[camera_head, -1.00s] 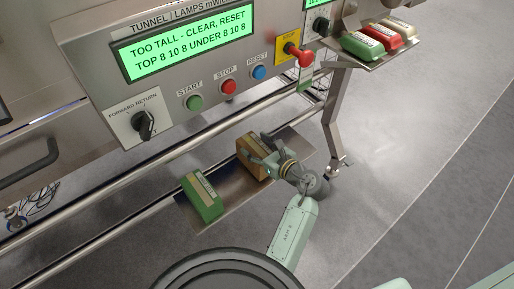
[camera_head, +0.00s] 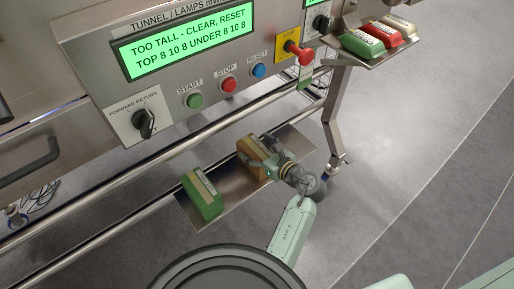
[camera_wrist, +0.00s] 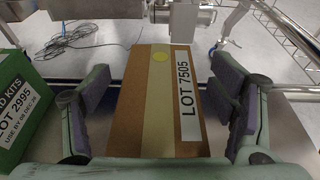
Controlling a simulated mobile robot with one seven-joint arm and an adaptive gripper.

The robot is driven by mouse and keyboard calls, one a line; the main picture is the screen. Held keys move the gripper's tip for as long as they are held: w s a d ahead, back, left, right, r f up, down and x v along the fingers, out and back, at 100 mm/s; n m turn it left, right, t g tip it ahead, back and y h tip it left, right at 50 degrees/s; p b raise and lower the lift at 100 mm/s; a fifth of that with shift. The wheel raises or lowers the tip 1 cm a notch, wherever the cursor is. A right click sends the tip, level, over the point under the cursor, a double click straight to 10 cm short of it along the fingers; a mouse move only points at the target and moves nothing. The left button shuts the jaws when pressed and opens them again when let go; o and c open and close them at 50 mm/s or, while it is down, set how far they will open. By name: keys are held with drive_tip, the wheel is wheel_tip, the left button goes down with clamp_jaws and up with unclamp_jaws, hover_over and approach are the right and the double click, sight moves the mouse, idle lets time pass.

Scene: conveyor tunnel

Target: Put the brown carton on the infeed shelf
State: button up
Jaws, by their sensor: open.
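The brown carton (camera_head: 249,154) stands on a metal shelf below the control panel. In the wrist view the carton (camera_wrist: 157,105) shows a tan tape strip, a yellow dot and a white label reading LOT 7505. My gripper (camera_head: 262,163) is at the carton in the head view. In the wrist view my gripper (camera_wrist: 163,92) is open, with one finger on each side of the carton and a gap visible at each side. The metal shelf (camera_head: 236,192) also carries a green carton to the left. Which shelf is the infeed shelf is not marked in view.
The green carton (camera_head: 203,195) stands left of the brown one, and also shows in the wrist view (camera_wrist: 22,112). The display (camera_head: 187,43) reads TOO TALL - CLEAR, RESET. An upper-right shelf (camera_head: 377,62) holds green, red and pale packs. Metal rails (camera_head: 120,180) run behind the lower shelf.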

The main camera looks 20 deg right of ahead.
drive_tip(key=shift+r, duration=0.1)
drive_tip(key=b+v, duration=0.2)
drive_tip(key=v, duration=1)
